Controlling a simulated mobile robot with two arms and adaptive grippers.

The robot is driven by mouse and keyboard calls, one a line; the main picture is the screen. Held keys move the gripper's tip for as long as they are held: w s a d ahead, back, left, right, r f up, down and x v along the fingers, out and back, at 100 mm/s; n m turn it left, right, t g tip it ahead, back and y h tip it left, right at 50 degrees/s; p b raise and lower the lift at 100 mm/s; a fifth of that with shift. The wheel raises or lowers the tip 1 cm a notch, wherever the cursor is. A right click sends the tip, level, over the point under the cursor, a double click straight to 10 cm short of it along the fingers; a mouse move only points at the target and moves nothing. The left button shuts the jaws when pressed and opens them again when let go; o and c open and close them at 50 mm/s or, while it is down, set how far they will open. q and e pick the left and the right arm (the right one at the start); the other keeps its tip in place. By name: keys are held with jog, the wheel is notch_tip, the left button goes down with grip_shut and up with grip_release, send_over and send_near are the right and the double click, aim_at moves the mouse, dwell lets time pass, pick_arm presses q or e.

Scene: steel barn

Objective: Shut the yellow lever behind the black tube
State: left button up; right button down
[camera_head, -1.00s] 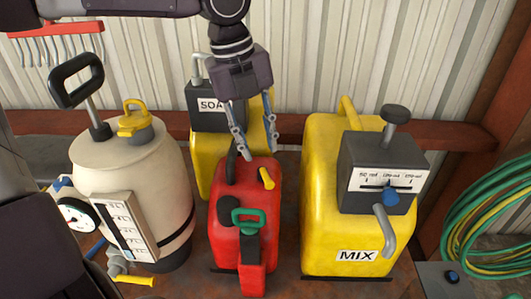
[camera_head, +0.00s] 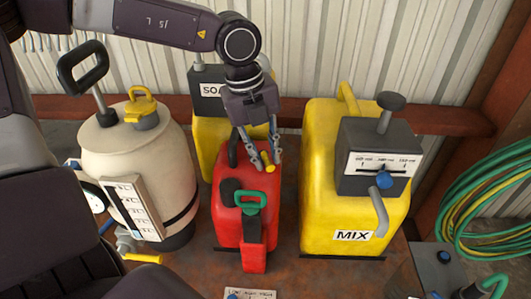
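The red can (camera_head: 230,230) stands in the middle. A small yellow lever (camera_head: 268,162) sits on its top right, and a black tube (camera_head: 233,150) rises from its top further left. A black cap (camera_head: 230,190) and a green handle (camera_head: 250,200) are nearer me. My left gripper (camera_head: 269,163) reaches down from above, fingers apart, with the yellow lever between or just behind the fingertips. I cannot tell whether they touch it. Its fingers partly hide the lever. My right gripper is not in view.
A beige sprayer tank (camera_head: 155,165) with a gauge stands left, another yellow lever (camera_head: 142,257) low beside it. The yellow SOAP container (camera_head: 205,135) is behind the red can. The yellow MIX container (camera_head: 325,190) stands right, with a narrow gap between. A green hose (camera_head: 465,215) hangs far right.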

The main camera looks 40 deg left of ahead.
pick_arm(q)
grip_shut()
jog(key=shift+a+f+m+b, duration=0.25)
jog(key=shift+m+b, duration=0.55)
jog(key=shift+b, duration=0.45)
jog(key=shift+s+a+r+m+b, duration=0.1)
jog(key=shift+s+a+m+b, duration=0.1)
jog(key=shift+m+b, duration=0.5)
jog(key=shift+s+a+r+m+g, duration=0.15)
jog(key=shift+m+g, duration=0.15)
jog(key=shift+m, duration=0.4)
jog(key=shift+o, duration=1.9)
grip_release()
